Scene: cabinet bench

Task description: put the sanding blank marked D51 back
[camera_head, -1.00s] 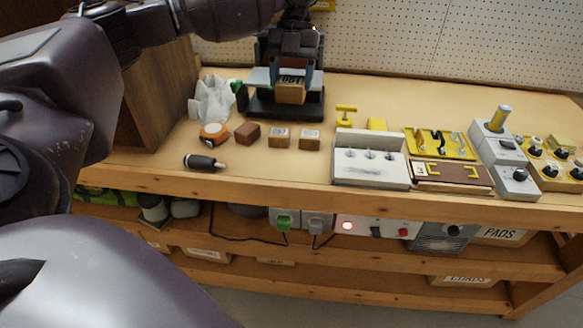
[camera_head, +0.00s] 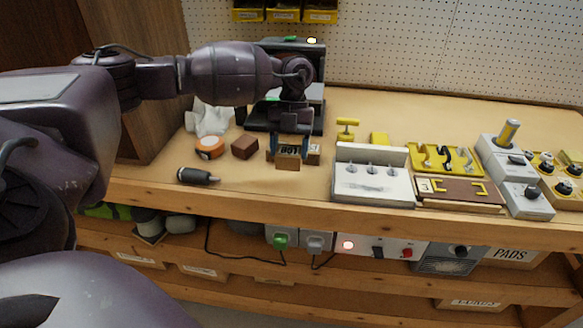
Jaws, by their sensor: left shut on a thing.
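My left gripper (camera_head: 289,148) is shut on a small brown block (camera_head: 287,164) with a printed light label, which I take as the sanding blank. The label is too small and partly covered to read surely. The gripper holds the block over the bench, in front of the dark machine. Two similar labelled blocks sit right behind it, mostly hidden; an edge of the right one (camera_head: 315,155) shows. I cannot tell whether the held block touches the bench or them. My right gripper is not in view.
A dark machine (camera_head: 310,60) with a lit lamp stands behind. To the left lie a plain brown block (camera_head: 245,146), an orange tape measure (camera_head: 209,148), a crumpled white cloth (camera_head: 209,119) and a dark-handled tool (camera_head: 198,176). A white pegged fixture (camera_head: 372,186) stands right.

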